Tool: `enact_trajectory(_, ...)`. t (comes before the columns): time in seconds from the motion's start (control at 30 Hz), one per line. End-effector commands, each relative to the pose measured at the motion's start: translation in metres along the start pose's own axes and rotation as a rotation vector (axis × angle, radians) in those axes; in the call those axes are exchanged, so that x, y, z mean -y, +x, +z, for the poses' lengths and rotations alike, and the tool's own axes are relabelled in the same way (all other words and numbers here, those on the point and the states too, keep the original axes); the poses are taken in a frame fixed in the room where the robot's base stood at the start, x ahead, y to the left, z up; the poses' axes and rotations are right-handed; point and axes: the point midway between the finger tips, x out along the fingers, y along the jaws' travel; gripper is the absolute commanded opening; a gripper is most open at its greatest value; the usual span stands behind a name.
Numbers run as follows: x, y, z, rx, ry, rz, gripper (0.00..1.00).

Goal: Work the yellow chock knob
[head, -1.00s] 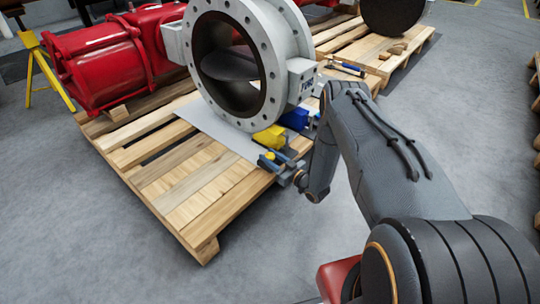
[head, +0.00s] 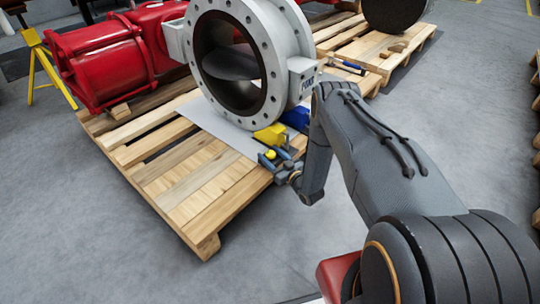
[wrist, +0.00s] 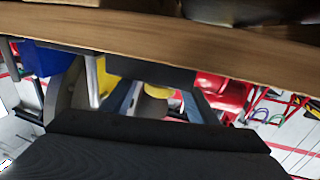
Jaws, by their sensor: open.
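The yellow knob (head: 271,154) shows as a small round cap at the near right edge of the pallet, just in front of a yellow chock block (head: 270,134). My gripper (head: 272,160) is open at the knob, with its blue-grey fingers on either side of it. In the wrist view the knob (wrist: 158,91) sits between the two fingers (wrist: 156,104), with a visible gap around it. The yellow block (wrist: 104,76) is to the left there. Whether a finger touches the knob cannot be told. The knob's lower part is partly hidden.
A large grey flanged valve (head: 285,82) stands on the wooden pallet (head: 190,190), beside a red actuator (head: 100,65). A blue block (head: 296,118) is behind the yellow one. A wooden edge (wrist: 150,35) crosses the wrist view. Floor (head: 110,235) in front is clear.

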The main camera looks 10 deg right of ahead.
Motion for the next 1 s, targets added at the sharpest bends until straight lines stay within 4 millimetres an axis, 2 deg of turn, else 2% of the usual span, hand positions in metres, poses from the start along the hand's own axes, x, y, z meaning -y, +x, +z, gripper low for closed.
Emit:
enact_trajectory(0.17, -0.001, -0.014, -0.001, 0.001, 0.001, 0.002, 0.53)
enact_trajectory(0.4, 0.0, -0.053, -0.001, 0.002, 0.002, 0.002, 0.53)
enact_trajectory(0.6, 0.001, -0.074, -0.001, 0.001, 0.0, 0.0, 0.53)
enact_trajectory(1.0, 0.001, -0.078, 0.0, 0.0, 0.0, -0.001, 0.53)
